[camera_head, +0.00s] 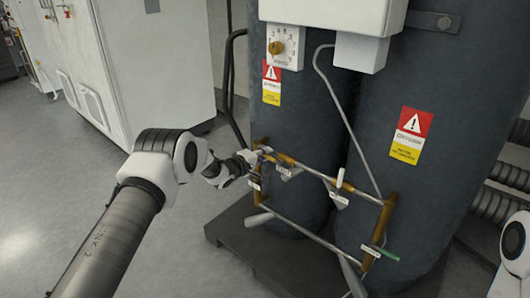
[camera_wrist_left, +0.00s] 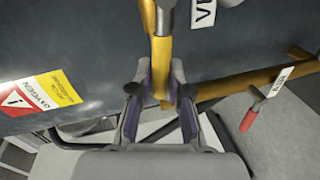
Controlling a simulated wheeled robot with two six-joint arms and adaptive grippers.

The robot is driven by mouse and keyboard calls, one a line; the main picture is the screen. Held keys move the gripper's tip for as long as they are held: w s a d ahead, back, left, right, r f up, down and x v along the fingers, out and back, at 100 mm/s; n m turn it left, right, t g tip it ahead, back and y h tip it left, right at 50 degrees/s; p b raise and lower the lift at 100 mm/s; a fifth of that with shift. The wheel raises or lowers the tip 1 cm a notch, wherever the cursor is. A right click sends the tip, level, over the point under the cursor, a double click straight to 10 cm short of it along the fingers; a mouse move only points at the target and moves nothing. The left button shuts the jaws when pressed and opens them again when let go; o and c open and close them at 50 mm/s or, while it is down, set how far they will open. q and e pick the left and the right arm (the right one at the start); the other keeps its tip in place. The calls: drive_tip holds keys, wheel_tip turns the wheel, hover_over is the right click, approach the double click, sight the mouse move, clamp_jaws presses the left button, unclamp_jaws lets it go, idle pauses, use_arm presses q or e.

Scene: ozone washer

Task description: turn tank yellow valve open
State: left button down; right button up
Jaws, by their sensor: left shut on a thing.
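My left gripper (camera_wrist_left: 161,100) has its two fingers closed around a yellow valve handle (camera_wrist_left: 160,62), seen in the left wrist view. A grey metal stem (camera_wrist_left: 165,18) shows at the top of this yellow part. In the head view my left gripper (camera_head: 258,154) is at the upper left corner of the brass and steel pipe frame (camera_head: 310,170) in front of the dark tanks. The held handle is mostly hidden there by the gripper. My right gripper is out of view.
Dark tanks (camera_head: 400,200) stand close behind the pipes. Other labelled valves are near, one with a red handle (camera_wrist_left: 250,121) in the wrist view. Open grey floor (camera_head: 60,180) lies at the left.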

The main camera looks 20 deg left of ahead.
use_arm(q)
drive_tip(key=shift+f, duration=0.1)
idle(0.4)
drive_tip(key=c, duration=1.1)
unclamp_jaws()
drive_tip(key=shift+a, duration=0.1)
drive_tip(key=v, duration=1.2)
